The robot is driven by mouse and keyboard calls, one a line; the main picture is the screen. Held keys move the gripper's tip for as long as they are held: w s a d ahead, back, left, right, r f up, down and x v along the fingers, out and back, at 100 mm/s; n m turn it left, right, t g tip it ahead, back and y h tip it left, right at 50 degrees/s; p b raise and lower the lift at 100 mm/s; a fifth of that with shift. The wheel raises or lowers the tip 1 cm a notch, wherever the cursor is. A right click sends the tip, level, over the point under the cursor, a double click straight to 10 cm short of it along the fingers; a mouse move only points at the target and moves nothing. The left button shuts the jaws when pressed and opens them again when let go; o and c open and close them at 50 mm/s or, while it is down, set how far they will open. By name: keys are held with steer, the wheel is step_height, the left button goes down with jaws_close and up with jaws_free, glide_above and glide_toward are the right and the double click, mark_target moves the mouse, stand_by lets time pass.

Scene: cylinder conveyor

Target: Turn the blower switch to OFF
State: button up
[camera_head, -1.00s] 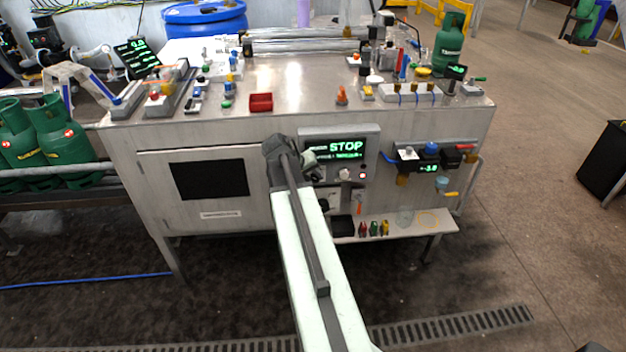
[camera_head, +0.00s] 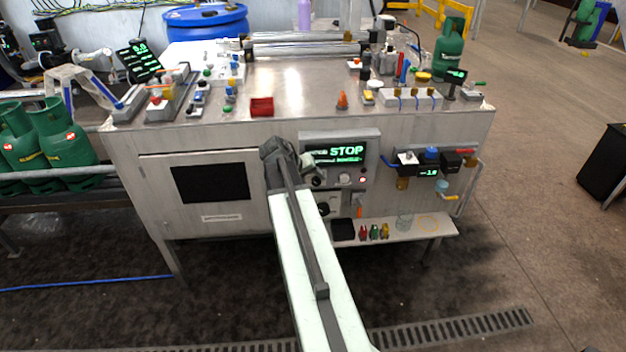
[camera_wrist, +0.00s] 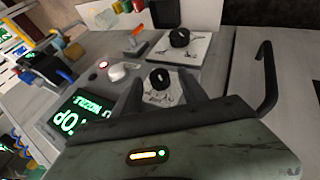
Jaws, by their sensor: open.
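Two black rotary knobs on white plates show on the front panel. One is the upper knob (camera_head: 316,181), also in the wrist view (camera_wrist: 160,78); the other is the lower knob (camera_head: 324,209), also in the wrist view (camera_wrist: 180,37). Their labels are too small to read, so I cannot tell which is the blower switch. Contact cannot be told.
A green-lit STOP display (camera_head: 346,150) is beside the gripper. A white round button (camera_wrist: 118,72) and a small red light (camera_wrist: 103,64) are close by. A protruding dark handle (camera_wrist: 268,80) stands to the right in the wrist view. A low shelf (camera_head: 445,225) juts out below.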

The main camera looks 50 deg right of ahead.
steer(key=p+v, duration=0.4)
steer(key=v, duration=0.2)
steer(key=shift+a+r, duration=0.15)
steer(key=shift+r, duration=0.05)
steer(key=shift+w, duration=0.1)
